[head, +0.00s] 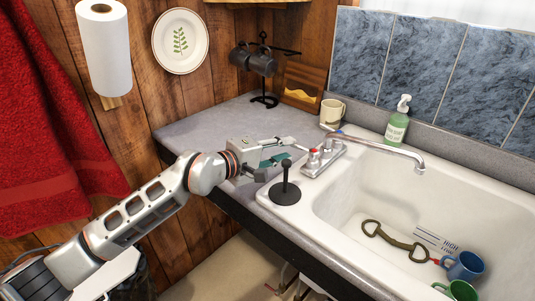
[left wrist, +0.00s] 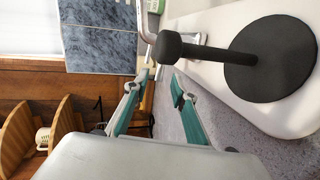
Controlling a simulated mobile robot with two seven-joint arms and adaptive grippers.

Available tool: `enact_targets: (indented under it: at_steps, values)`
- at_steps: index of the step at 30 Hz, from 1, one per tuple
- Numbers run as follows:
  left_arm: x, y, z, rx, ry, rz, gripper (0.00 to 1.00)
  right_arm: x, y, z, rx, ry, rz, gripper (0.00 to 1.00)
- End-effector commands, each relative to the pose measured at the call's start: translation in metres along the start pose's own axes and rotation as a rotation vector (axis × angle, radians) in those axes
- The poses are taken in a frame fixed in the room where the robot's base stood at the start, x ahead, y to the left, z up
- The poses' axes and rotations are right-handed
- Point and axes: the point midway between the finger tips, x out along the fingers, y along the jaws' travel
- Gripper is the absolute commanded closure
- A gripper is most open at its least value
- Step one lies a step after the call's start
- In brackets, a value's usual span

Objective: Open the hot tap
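The chrome tap (head: 325,158) stands on the back left rim of the white sink, its spout reaching right over the basin. Its near handle (head: 313,156) has a red mark; a blue mark shows near the far handle (head: 337,134). My left gripper (head: 295,150) is open and empty, just left of the red-marked handle, fingers pointing toward the tap. In the left wrist view, the open fingers (left wrist: 161,80) have a gap between them, and the tap's spout (left wrist: 146,22) shows beyond. A black knob partly hides the tap base there. My right gripper is not in view.
A black plunger-like object (head: 285,188) stands on the sink's near left corner, close to my gripper. A beige mug (head: 332,112) and a green soap bottle (head: 397,124) stand behind the tap. The grey counter (head: 205,125) is mostly clear.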

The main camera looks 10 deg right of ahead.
Motion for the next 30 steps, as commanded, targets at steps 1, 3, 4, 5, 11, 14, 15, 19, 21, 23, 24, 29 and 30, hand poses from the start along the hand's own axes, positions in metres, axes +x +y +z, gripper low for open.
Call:
enact_targets:
  at_steps: [1,3,4,5,11,14,15,19,21,23,24,29,30]
  values:
    - [-0.011,-0.001,-0.001,0.000,0.001,0.000,0.74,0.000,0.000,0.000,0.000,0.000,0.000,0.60]
    - [-0.024,-0.001,0.000,0.001,0.001,-0.001,0.74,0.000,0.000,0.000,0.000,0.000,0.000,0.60]
    - [-0.029,-0.001,-0.001,0.000,0.001,-0.001,0.74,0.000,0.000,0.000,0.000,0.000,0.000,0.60]
    - [-0.034,-0.001,-0.001,0.000,0.001,-0.001,0.74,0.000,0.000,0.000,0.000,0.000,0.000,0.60]
    - [-0.058,-0.001,-0.001,-0.001,0.001,-0.001,0.74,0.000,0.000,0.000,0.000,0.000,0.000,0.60]
    - [-0.064,-0.001,0.000,-0.001,0.000,-0.001,0.74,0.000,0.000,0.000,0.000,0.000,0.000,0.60]
    - [-0.065,-0.001,0.000,-0.001,0.000,-0.001,0.74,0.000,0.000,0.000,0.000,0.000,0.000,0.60]
    - [-0.066,-0.001,0.000,-0.001,0.001,-0.001,0.74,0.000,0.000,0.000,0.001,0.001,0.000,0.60]
    - [-0.066,-0.001,0.000,-0.001,0.001,-0.001,0.74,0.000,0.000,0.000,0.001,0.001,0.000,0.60]
    - [-0.066,-0.001,0.000,-0.001,0.001,-0.001,0.74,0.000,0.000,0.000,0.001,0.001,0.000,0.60]
    - [-0.066,-0.001,0.000,-0.002,0.000,-0.001,0.82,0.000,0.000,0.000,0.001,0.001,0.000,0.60]
    - [-0.066,-0.007,0.012,-0.109,-0.033,0.016,1.00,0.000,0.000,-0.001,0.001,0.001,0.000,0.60]
    - [-0.066,-0.010,0.019,-0.177,-0.053,0.026,1.00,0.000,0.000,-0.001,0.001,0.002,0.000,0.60]
